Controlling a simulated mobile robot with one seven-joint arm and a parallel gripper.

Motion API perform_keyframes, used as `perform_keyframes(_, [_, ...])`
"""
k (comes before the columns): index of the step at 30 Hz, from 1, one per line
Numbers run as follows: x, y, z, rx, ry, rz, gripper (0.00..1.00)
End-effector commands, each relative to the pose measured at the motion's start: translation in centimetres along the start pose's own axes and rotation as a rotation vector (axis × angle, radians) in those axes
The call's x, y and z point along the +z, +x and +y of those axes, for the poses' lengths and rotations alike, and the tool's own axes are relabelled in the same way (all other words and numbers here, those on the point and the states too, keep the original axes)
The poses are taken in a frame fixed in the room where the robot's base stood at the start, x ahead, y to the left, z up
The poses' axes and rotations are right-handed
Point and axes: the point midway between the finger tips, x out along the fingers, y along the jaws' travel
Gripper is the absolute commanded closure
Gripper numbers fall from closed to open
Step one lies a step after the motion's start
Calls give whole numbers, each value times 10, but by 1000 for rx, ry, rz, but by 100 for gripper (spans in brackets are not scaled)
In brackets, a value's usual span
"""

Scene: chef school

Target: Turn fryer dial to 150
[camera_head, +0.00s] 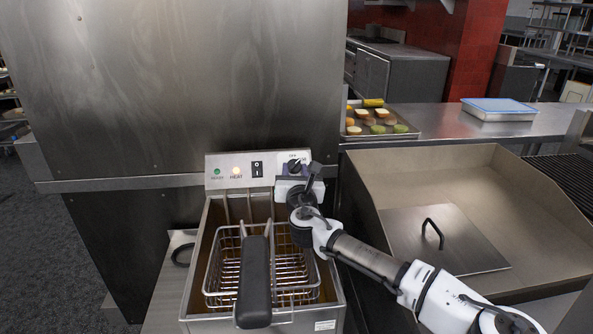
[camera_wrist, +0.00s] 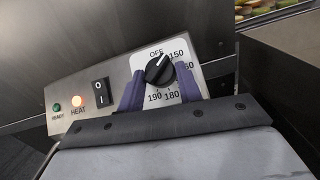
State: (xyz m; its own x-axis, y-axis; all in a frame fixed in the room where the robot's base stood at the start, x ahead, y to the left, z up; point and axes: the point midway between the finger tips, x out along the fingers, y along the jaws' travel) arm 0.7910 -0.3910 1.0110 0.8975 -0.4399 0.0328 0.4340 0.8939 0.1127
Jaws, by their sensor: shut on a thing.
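The fryer dial (camera_wrist: 158,70) is a round black knob with a white pointer mark, on a white scale plate on the fryer's panel. In the wrist view its mark points up and right, between OFF and 150. The scale also shows 180 and 190 below it. My gripper (camera_wrist: 160,76) has its two purple finger pads on either side of the knob and is shut on it. In the head view my gripper (camera_head: 297,172) is at the right end of the panel and partly hides the dial. The fryer (camera_head: 199,290) stands below with its open basin.
A wire basket (camera_head: 226,283) with a black handle (camera_head: 255,280) sits in the fryer, left of my arm. The panel has a lit HEAT lamp (camera_wrist: 75,101), a green READY lamp (camera_wrist: 57,107) and a black switch (camera_wrist: 101,92). A tray of food (camera_head: 408,135) stands behind right.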

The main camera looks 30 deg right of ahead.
Motion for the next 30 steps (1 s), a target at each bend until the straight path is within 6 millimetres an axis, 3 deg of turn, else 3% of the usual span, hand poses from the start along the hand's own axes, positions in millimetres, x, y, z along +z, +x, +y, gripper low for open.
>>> perform_keyframes(9, [2,1,0,-4,5,-4,88])
perform_keyframes(10, [2,1,0,-4,5,-4,61])
perform_keyframes(14, [2,0,0,-4,4,-3,44])
perform_keyframes(23, [2,0,0,-3,3,-2,44])
perform_keyframes(26, [9,1,1,-3,2,-3,44])
perform_keyframes(30, [33,1,4,-2,-1,-5,44])
